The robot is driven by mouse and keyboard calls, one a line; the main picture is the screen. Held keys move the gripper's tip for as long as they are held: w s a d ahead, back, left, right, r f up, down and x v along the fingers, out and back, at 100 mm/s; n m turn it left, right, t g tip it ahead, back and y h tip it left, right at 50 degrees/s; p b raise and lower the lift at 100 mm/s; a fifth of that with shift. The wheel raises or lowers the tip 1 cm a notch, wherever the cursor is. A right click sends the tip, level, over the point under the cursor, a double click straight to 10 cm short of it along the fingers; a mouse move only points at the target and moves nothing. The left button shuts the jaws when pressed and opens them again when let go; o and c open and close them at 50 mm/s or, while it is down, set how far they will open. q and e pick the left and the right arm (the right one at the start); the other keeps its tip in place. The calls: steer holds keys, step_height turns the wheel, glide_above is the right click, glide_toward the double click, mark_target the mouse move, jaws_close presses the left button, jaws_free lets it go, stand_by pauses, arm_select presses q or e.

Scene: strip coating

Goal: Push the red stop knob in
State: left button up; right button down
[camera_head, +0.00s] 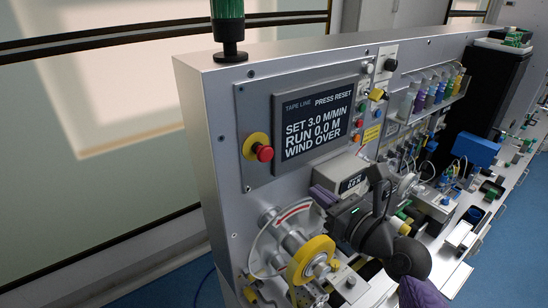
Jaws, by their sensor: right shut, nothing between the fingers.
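The red stop knob (264,153) sticks out from a yellow round collar (252,146) on the grey machine front, left of the display. My right gripper (322,196) reaches in from the lower right, its purple fingertips below and right of the knob, in front of the panel under the display. The gripper is shut and empty, and it is apart from the knob. My left gripper is not in view.
The display (318,120) reads "PRESS RESET", "RUN 0.0 M" and "WIND OVER". A yellow reel (312,258) and rollers stand out below the knob and gripper. Small coloured buttons (358,123) sit right of the display. A green lamp (228,12) stands on top.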

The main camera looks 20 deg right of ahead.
mark_target(268, 154)
steer(key=x, duration=1.2)
steer(key=shift+w+a+f, duration=0.1)
steer(key=shift+w, duration=0.25)
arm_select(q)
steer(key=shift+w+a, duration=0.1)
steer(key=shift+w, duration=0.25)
arm_select(e)
steer(key=shift+w+a, duration=0.15)
steer(key=shift+w, duration=0.2)
steer(key=shift+w+a, duration=0.25)
steer(key=shift+w, duration=0.4)
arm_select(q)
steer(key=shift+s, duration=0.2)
